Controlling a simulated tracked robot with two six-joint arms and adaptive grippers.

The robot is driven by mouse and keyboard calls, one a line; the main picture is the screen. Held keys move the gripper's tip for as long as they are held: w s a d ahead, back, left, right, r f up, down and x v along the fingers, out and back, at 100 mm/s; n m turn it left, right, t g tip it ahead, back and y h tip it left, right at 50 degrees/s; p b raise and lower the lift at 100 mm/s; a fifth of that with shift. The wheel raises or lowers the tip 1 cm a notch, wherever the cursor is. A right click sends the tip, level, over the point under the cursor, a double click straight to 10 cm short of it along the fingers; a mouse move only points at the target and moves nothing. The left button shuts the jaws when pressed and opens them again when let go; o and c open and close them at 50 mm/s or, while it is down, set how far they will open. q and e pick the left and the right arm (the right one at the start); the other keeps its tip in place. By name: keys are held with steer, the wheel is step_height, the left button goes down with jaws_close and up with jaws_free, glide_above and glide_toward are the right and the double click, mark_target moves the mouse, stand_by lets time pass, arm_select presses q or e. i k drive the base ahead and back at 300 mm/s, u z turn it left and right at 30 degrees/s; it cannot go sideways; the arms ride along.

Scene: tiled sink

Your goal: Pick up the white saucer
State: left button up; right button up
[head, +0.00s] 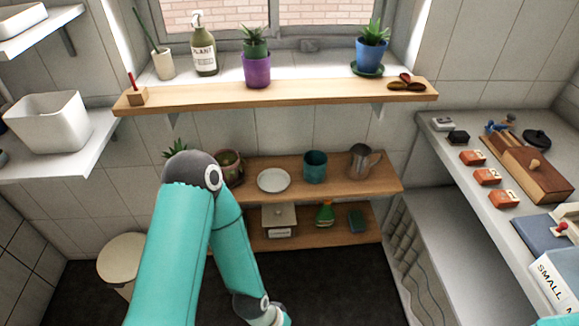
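The white saucer (273,180) lies flat on the upper of two low wooden shelves, below the window ledge. It sits between a brown plant pot and a teal cup, apart from both. My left arm, in teal sleeves, rises at the left and bends down in front of the shelves. Its wrist end is at the bottom edge, below and in front of the saucer. The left gripper itself is out of the picture. My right gripper is not in view either. Nothing covers the saucer.
On the saucer's shelf (334,188) are the brown pot (229,167), teal cup (315,166) and metal pitcher (361,162). A green bottle (325,213) stands on the shelf below. The wooden ledge (300,96) overhangs above. A cluttered counter (470,185) is at right.

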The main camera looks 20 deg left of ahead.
mark_target(271, 180)
steer(key=u, duration=0.5)
steer(key=i, duration=1.05)
steer(key=u, duration=0.95)
steer(key=k, duration=0.85)
steer(key=u, duration=0.15)
steer(key=i, duration=0.9)
steer(key=z, duration=0.05)
